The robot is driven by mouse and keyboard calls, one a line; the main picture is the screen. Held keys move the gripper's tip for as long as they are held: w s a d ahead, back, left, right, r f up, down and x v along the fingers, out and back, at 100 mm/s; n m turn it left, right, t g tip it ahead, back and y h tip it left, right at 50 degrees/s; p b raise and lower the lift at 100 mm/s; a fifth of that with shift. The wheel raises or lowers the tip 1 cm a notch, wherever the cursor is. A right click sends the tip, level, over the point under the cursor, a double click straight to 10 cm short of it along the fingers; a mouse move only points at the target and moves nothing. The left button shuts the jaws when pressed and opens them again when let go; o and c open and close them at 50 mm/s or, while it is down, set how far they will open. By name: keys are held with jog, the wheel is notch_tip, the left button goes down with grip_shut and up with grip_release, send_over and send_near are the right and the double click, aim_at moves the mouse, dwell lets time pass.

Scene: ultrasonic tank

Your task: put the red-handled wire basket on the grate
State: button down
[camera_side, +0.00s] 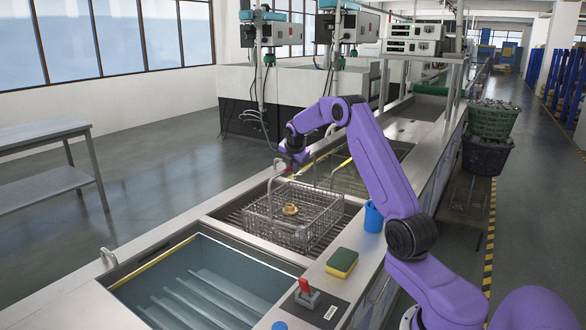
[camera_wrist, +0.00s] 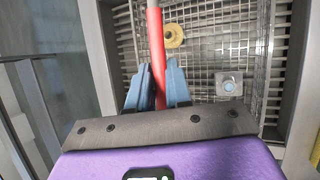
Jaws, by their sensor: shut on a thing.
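The wire basket (camera_side: 283,232) is at the grate (camera_side: 232,214) between two tanks, roughly level. I cannot tell whether its bottom touches the bars. A brass ring-shaped part (camera_side: 290,209) lies inside; it also shows in the wrist view (camera_wrist: 173,36), with a small grey block with a blue round face (camera_wrist: 229,84). My gripper (camera_wrist: 156,82) is shut on the red handle (camera_wrist: 155,40), which passes between its blue fingers. In the side view my gripper (camera_side: 290,154) is above the basket, at the top of the handle, and its fingers are hard to make out.
A water-filled tank (camera_side: 200,282) is in front of the grate and another tank (camera_side: 380,158) behind it. On the right ledge are a blue cup (camera_side: 373,217), a yellow-green sponge (camera_side: 342,262) and a red switch (camera_side: 305,289). A metal table (camera_side: 45,133) stands at left.

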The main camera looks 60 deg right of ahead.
jog(key=shift+w, duration=0.1)
jog(key=c, duration=1.1)
grip_release()
jog(key=shift+f, duration=0.2)
jog(key=shift+o, duration=0.2)
